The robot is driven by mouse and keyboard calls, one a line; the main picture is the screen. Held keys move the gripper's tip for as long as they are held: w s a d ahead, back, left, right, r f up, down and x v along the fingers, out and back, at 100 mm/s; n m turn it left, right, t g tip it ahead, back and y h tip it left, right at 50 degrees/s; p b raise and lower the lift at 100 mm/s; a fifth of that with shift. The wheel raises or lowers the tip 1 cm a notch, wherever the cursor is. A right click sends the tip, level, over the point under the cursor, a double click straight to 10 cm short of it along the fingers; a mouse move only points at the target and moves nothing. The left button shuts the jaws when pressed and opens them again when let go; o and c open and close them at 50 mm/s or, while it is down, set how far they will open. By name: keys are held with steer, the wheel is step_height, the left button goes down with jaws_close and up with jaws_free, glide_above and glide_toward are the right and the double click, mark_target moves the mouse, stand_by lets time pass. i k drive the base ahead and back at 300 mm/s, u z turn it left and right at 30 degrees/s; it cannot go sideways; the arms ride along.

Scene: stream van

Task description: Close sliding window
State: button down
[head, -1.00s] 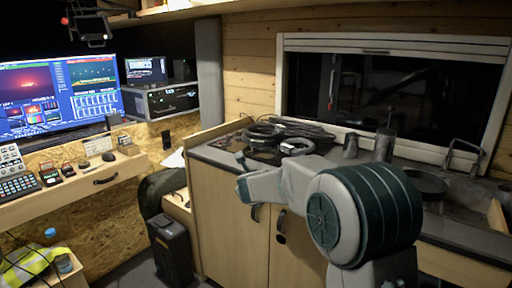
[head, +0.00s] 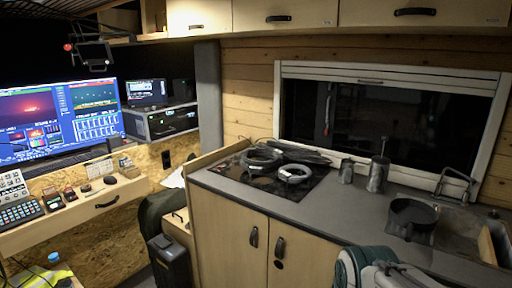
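The window (head: 390,125) is set in the wood-plank wall at the right, in a white frame. A white panel (head: 430,89) with a small dark handle (head: 370,81) sits along the top of the frame. Below it the large pane area is dark, with a thin red object faintly showing at its left. Whether the dark area is glass or an opening, I cannot tell. Part of my arm shows at the bottom edge, low in front of the counter and well below the window. My gripper is out of view.
A grey counter (head: 235,188) below the window holds coiled cables (head: 262,158), metal cups (head: 377,175), a black pan (head: 413,213) and a sink tap (head: 456,184). Overhead cabinets (head: 290,14) hang above. A desk with monitors (head: 60,112) stands left, a black case (head: 168,262) on the floor.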

mark_target(358, 115)
steer(key=u, duration=0.4)
steer(key=k, duration=0.45)
steer(key=u, duration=0.7)
steer(key=i, duration=0.35)
steer(key=z, duration=0.75)
steer(key=i, duration=1.1)
steer(key=z, duration=1.4)
steer(key=i, duration=0.5)
steer(key=z, duration=0.55)
